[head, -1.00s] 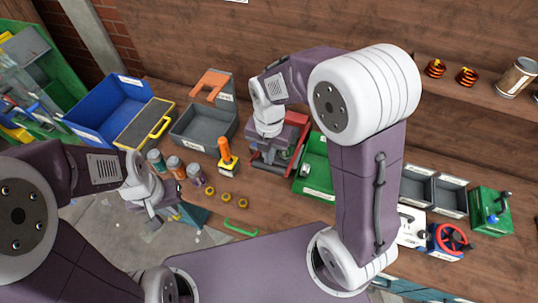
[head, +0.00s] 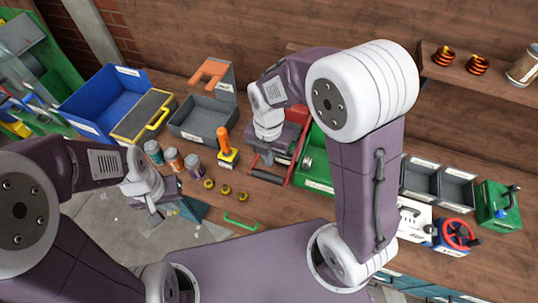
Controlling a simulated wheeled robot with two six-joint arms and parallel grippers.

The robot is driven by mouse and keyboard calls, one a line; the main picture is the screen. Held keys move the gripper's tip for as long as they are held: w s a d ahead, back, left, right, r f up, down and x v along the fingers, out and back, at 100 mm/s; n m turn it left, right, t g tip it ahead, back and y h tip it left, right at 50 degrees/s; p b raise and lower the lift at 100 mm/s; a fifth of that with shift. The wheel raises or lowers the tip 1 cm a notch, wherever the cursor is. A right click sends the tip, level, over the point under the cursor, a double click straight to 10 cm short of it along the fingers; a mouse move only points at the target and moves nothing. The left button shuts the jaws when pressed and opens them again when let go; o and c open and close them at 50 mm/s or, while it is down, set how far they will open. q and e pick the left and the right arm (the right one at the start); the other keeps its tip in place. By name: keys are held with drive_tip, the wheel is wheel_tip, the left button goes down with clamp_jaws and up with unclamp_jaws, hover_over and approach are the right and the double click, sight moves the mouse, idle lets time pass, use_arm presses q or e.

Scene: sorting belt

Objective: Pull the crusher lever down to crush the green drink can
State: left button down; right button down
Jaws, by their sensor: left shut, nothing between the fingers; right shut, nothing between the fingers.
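The crusher (head: 292,138), a grey and red device, stands on the bench at the middle, partly behind my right arm. A bar with a dark grip (head: 266,177) and red side arms, seemingly its lever, lies low across the crusher's front. My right gripper (head: 268,152) is over the crusher, just above and behind the bar; its fingertips are hard to make out, and I cannot tell whether they touch it. It appears shut and empty. My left gripper (head: 153,209) is shut and empty at the bench's front left, away from the crusher. I cannot make out the green drink can.
A green handle (head: 240,221) lies at the front edge.

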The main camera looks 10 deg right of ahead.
sight(267, 174)
drive_tip(key=shift+s+a+f+b, duration=0.15)
drive_tip(key=shift+f+b, duration=0.15)
drive_tip(key=shift+f, duration=0.15)
drive_tip(key=shift+s+f+b, duration=0.1)
drive_tip(key=shift+f+b, duration=0.15)
drive_tip(key=shift+f, duration=0.2)
drive_tip(key=shift+s+f+b, duration=0.1)
drive_tip(key=shift+f+b, duration=1.15)
drive_tip(key=shift+f, duration=0.45)
drive_tip(key=shift+s+a+f+b, duration=0.1)
drive_tip(key=shift+s+f+b, duration=0.05)
drive_tip(key=shift+f+b, duration=1.15)
drive_tip(key=shift+f, duration=0.45)
drive_tip(key=shift+s+f+b, duration=0.1)
drive_tip(key=shift+f+b, duration=0.55)
drive_tip(key=shift+f, duration=0.2)
drive_tip(key=shift+a+f, duration=0.1)
